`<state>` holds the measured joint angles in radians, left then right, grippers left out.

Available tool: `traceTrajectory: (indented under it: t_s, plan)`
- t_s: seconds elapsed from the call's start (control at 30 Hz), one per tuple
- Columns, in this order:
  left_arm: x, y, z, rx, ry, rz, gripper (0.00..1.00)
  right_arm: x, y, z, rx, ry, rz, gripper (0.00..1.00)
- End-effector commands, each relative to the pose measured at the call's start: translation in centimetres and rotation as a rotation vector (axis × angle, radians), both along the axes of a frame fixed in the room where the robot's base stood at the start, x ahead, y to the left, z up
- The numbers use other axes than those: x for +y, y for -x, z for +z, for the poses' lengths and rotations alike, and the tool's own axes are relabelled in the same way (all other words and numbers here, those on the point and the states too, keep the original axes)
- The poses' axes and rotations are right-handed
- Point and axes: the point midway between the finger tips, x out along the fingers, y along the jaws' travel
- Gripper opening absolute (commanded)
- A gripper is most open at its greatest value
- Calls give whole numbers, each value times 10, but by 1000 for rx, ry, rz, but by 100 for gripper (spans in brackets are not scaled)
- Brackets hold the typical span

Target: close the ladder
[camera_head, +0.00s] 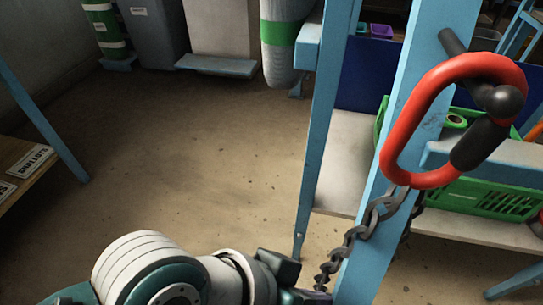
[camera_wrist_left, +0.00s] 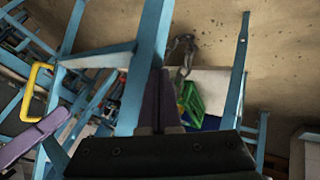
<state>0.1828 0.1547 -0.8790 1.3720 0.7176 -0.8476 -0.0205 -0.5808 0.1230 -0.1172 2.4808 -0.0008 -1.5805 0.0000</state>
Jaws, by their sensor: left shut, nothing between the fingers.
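The light blue ladder frame shows in the head view as a broad sloping post (camera_head: 388,165) and a thinner leg (camera_head: 322,130) to its left. A red clip with a black gate (camera_head: 402,120) is in front of the broad post, with a dark chain (camera_head: 362,232) running down from it. My left gripper (camera_head: 318,294) is low at the picture's bottom edge, near the chain's lower end. In the left wrist view its fingers (camera_wrist_left: 162,100) are together and empty, in front of a blue post (camera_wrist_left: 152,45). My right gripper is not clearly visible.
A green crate (camera_head: 490,200) stands on a pale shelf (camera_head: 340,150) behind the posts. Bins and a sack (camera_head: 285,40) line the back wall. A labelled wooden table (camera_head: 25,165) is at the left. The floor between is clear. A yellow handle (camera_wrist_left: 37,90) shows in the left wrist view.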

Motion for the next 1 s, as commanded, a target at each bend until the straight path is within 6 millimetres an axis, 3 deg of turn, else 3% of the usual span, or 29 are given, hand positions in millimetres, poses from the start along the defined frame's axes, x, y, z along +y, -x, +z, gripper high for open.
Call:
traceTrajectory:
  t_s: [0.1, 0.33, 1.0]
  plan:
    - [-25, 8, 1, 1, 1, 0, 0, 1, 0, 2, 0, -2, 2, 50]
    - [-55, 17, 0, -1, -2, 1, 0, 2, 0, 2, 0, -6, 1, 50]
    - [-64, 21, -1, 0, -3, 2, 0, 3, 0, 2, 0, -8, -1, 50]
